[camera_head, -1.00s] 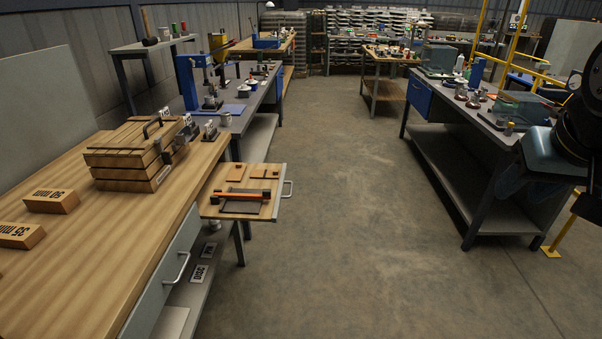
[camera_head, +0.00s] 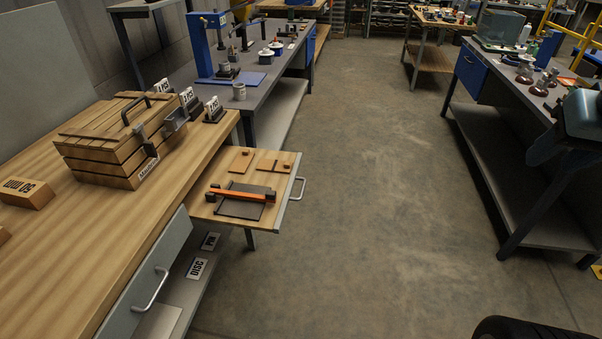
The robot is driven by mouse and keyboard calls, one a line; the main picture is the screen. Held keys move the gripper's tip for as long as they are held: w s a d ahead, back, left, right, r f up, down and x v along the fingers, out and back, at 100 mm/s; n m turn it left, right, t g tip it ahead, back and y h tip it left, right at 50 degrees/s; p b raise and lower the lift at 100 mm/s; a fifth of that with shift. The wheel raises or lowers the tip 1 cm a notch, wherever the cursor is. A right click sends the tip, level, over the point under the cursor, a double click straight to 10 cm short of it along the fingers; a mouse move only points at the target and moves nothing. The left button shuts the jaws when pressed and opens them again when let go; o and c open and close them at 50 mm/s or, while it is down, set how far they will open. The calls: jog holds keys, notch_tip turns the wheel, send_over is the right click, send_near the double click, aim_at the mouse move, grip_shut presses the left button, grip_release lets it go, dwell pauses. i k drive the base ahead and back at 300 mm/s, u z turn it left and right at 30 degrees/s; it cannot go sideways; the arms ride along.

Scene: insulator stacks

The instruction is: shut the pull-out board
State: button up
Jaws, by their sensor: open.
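The pull-out board (camera_head: 272,213) is a light wooden board standing out from the right side of the wooden workbench (camera_head: 90,235), over the aisle. A metal bar handle (camera_head: 298,188) is on its outer right edge. On the board lie a dark flat plate (camera_head: 240,208), an orange bar with black ends (camera_head: 238,195) across it, and small wooden pieces (camera_head: 243,161) behind. A dark rounded part at the bottom right appears to be mine.
A slatted wooden crate (camera_head: 100,160) and labelled blocks stand on the bench. Below the board's near side is a grey drawer front with a handle (camera_head: 150,290). A grey bench (camera_head: 530,200) stands at right. The floor (camera_head: 370,190) between is clear.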

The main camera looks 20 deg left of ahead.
aim_at(201, 204)
jog(key=u, duration=1)
jog(key=i, duration=0.45)
jog(key=u, duration=0.05)
jog(key=k, duration=0.45)
jog(key=u, duration=0.15)
